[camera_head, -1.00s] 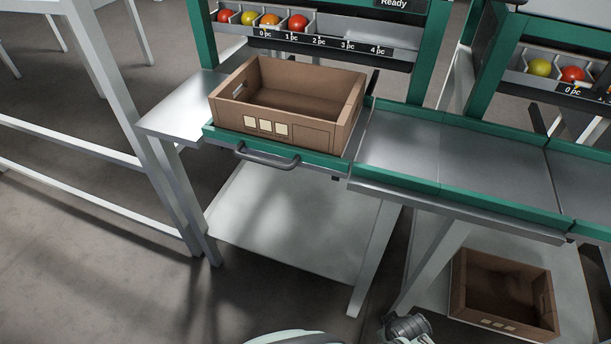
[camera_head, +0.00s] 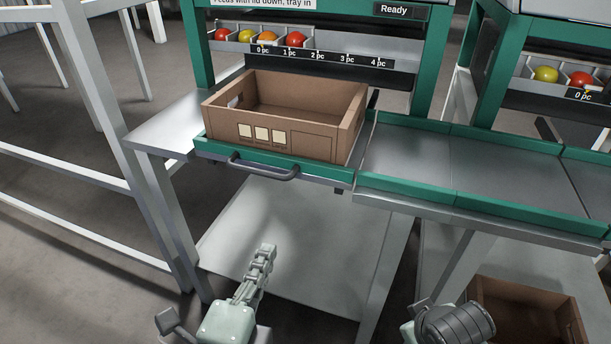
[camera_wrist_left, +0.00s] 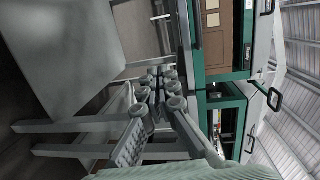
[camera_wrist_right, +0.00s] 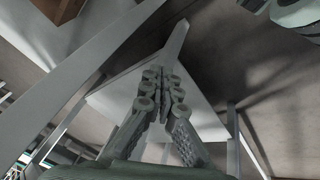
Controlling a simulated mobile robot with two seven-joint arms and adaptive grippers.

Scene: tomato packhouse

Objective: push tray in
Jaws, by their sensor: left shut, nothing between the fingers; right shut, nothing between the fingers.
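The tray (camera_head: 222,151) is a green-edged shelf with a dark bar handle (camera_head: 262,170) on its front, at the left station. An open, empty brown crate (camera_head: 322,145) sits on it.
A steel bench (camera_head: 408,155) with green edges continues to the right. A second brown crate (camera_head: 500,300) lies low at the right. Colour-sorted tomatoes (camera_head: 268,38) sit in bins behind, under a "Ready" display (camera_head: 394,10). A white frame stands at the left.

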